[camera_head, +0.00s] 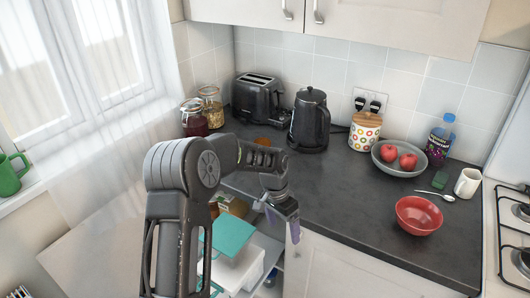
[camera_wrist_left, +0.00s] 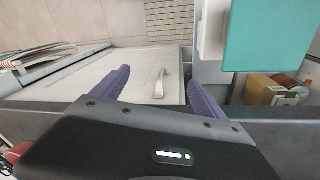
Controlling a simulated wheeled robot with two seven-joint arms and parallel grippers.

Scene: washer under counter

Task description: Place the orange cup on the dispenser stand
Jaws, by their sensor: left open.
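A small orange thing (camera_head: 262,142) shows on the dark counter in front of the toaster, just behind my left arm. It is partly hidden, and I cannot tell for sure that it is the orange cup. I cannot make out a dispenser stand in either view. My left gripper (camera_head: 292,228) hangs at the counter's front edge, pointing down, away from the orange thing. In the left wrist view its purple fingers (camera_wrist_left: 160,92) are spread with nothing between them, with a white cabinet front and handle beyond. My right gripper is not in view.
The counter (camera_head: 335,190) holds a toaster (camera_head: 257,98), kettle (camera_head: 309,122), patterned canister (camera_head: 365,132), fruit bowl (camera_head: 386,164), bottle (camera_head: 440,140), white mug (camera_head: 467,183) and red bowl (camera_head: 419,215). Jars (camera_head: 194,118) stand at left. Its middle is clear. A teal panel (camera_head: 230,235) is below.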

